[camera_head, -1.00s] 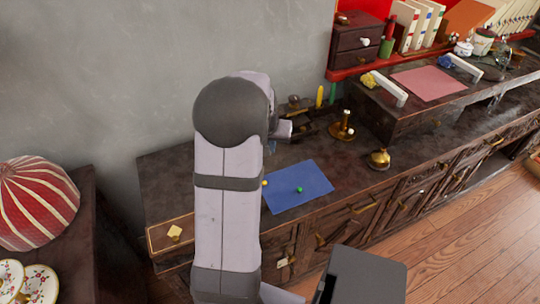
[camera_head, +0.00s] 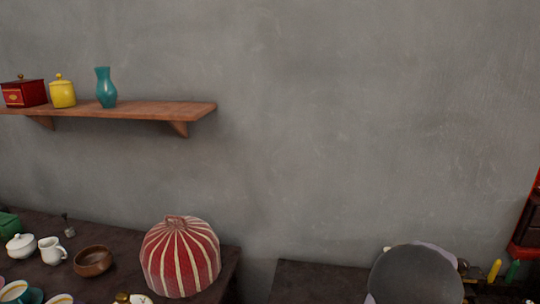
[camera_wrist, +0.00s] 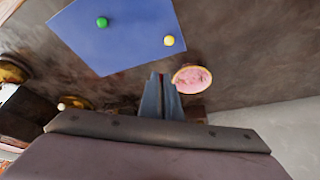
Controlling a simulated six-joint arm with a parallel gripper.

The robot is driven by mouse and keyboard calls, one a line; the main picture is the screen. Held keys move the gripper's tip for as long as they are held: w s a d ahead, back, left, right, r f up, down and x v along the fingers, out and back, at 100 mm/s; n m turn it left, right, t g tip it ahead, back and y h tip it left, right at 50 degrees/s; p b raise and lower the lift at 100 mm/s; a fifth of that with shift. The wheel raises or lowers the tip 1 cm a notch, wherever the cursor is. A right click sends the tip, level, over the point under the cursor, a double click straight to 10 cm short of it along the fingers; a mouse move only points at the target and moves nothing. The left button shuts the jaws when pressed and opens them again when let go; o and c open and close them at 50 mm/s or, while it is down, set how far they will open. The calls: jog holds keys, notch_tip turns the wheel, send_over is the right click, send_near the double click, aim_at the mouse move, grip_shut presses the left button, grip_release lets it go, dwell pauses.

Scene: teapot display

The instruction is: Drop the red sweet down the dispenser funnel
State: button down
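My gripper (camera_wrist: 161,82) shows in the wrist view with its two grey-blue fingers close together. A thin strip of red shows between them, which looks like the red sweet (camera_wrist: 161,81), mostly hidden by the fingers. Just right of the fingertips is a round, yellow-rimmed thing (camera_wrist: 192,79) with a mottled pink inside. I cannot tell whether it is the dispenser funnel. The fingers appear apart from it or only just beside it. In the head view only a dark rounded part of my arm shows at the bottom right; the gripper and dispenser are out of sight there.
A blue mat (camera_wrist: 115,35) lies on the dark counter, with a green sweet (camera_wrist: 102,22) and a yellow sweet (camera_wrist: 168,41) on it. Brass things (camera_wrist: 14,70) stand at the left. The head view shows a striped red cosy (camera_head: 181,258) and a wall shelf (camera_head: 150,111).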

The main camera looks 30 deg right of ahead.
jog(key=w+a+n, duration=0.1)
jog(key=w+a, duration=0.2)
jog(key=w+a+n, duration=0.1)
jog(key=w+a, duration=0.2)
jog(key=a, duration=0.1)
jog(key=w+a+f+n+t, duration=0.1)
jog(key=w+a, duration=0.2)
jog(key=shift+w+a, duration=0.35)
jog(key=shift+a, duration=0.05)
jog(key=w+a+r+n+t+y, duration=0.15)
jog(key=w+a+n, duration=0.35)
jog(key=a, duration=0.7)
jog(key=w+a+r+n+y, duration=0.25)
jog(key=w+a, duration=0.35)
jog(key=a, duration=0.6)
jog(key=w+a+r+n+t+y, duration=0.1)
jog(key=w+a+n, duration=0.45)
jog(key=a, duration=0.55)
notch_tip(320, 180, up, 9)
jog(key=w+p, duration=0.2)
jog(key=p, duration=1.1)
jog(key=shift+w+a+r+m, duration=0.15)
jog(key=shift+w+m, duration=0.1)
jog(key=shift+m, duration=0.15)
jog(key=s+f, duration=0.3)
jog(key=f, duration=0.1)
jog(key=shift+s+f, duration=0.4)
